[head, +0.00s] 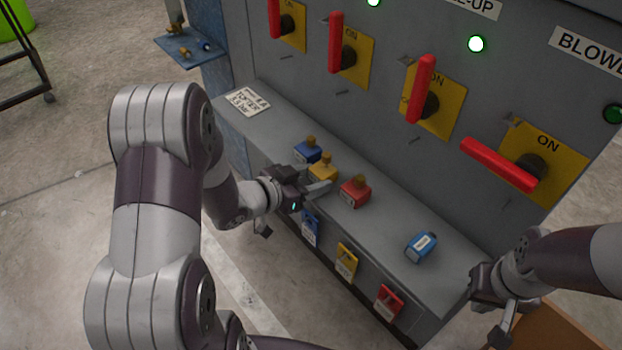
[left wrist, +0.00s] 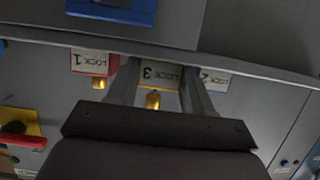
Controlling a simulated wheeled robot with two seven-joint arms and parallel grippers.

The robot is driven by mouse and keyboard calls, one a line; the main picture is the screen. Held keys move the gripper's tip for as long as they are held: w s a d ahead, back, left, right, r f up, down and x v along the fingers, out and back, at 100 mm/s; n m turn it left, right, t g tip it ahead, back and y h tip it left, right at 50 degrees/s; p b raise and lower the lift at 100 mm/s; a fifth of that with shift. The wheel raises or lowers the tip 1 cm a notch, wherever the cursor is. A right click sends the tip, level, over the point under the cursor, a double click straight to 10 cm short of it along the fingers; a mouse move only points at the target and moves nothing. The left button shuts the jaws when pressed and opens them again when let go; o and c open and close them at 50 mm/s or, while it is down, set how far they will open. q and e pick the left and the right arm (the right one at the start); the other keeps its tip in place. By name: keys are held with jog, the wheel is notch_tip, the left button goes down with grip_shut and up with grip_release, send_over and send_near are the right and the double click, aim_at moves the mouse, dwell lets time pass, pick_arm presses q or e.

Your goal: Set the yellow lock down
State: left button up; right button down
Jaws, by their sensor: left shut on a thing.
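The yellow lock (head: 323,174) is in my left gripper (head: 315,184), at the grey ledge between a blue lock (head: 307,152) and a red lock (head: 354,192). It looks upright; whether its base touches the ledge is hard to tell. In the left wrist view the yellow lock (left wrist: 160,76), marked LOCK 3, shows upside down between the two fingers. There the red lock (left wrist: 92,66) is marked LOCK 1 and the blue lock (left wrist: 213,78) LOCK 2. My right gripper (head: 497,318) hangs at the lower right, away from the locks; its jaw opening is unclear.
A blue labelled block (head: 421,247) lies on the ledge (head: 385,222) to the right. A paper note (head: 247,101) lies at its left end. Blue, yellow and red tags (head: 346,263) hang on its front. Red handles (head: 421,90) stick out from the panel above.

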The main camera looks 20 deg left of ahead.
pick_arm(q)
jog(key=o, duration=0.8)
jog(key=shift+s+f, duration=0.2)
jog(key=shift+f, duration=0.2)
jog(key=shift+c, duration=0.2)
jog(key=shift+f, duration=0.15)
jog(key=shift+s+d+f+g, duration=0.1)
jog(key=shift+g, duration=0.2)
jog(key=shift+r+p, duration=0.3)
jog(key=shift+r, duration=0.1)
jog(key=p+v, duration=0.4)
jog(key=v, duration=0.7)
jog(key=w+a+f+n+g+y, duration=0.1)
jog(key=w+a+n+g+y, duration=0.1)
jog(key=w+a+y, duration=0.3)
jog(key=s+d+n+g+y, duration=0.1)
jog(key=s+d+n+g, duration=0.3)
jog(key=s+d+g, duration=0.4)
jog(key=s+d, duration=0.1)
jog(key=s, duration=0.2)
jog(key=shift+d+r+y, duration=0.3)
jog(key=shift+y, duration=0.1)
